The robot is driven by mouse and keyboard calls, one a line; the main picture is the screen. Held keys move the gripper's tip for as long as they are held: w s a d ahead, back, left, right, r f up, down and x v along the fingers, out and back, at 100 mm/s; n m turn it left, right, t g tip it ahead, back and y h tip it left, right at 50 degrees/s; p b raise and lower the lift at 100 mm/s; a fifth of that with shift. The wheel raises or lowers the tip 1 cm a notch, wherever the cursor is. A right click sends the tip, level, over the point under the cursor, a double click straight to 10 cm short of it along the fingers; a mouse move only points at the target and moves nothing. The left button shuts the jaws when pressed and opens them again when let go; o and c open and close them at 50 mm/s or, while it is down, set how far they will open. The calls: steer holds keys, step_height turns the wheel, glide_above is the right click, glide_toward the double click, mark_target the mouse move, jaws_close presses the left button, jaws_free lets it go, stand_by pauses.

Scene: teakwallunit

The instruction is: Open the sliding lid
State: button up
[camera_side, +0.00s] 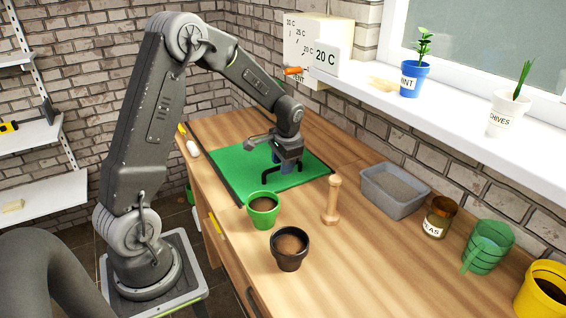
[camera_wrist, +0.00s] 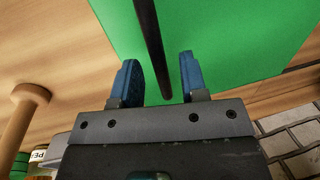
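The sliding lid looks to be the flat green panel (camera_side: 310,170) set in the wooden bench top, with a dark strip along its left edge. It fills much of the wrist view (camera_wrist: 235,35). A black bar handle (camera_side: 267,174) stands on it. My gripper (camera_side: 285,166) is low over the panel at the handle. In the wrist view my blue fingers (camera_wrist: 158,78) are apart, with the black bar (camera_wrist: 149,40) running between them and a gap on each side. I cannot tell whether the fingers reach below the bar.
A green pot (camera_side: 263,209), a black pot (camera_side: 289,248) and a wooden dibber (camera_side: 332,200) stand just in front of the panel. A grey tray (camera_side: 394,190), a brown jar (camera_side: 439,217) and a green cup (camera_side: 487,246) stand to the right. A white egg-shaped thing (camera_side: 193,149) lies at the left edge.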

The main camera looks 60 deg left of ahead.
jaws_close()
stand_by(0.3)
steer(key=shift+a, duration=0.1)
steer(key=a, duration=2.2)
steer(key=shift+a, duration=0.2)
jaws_free()
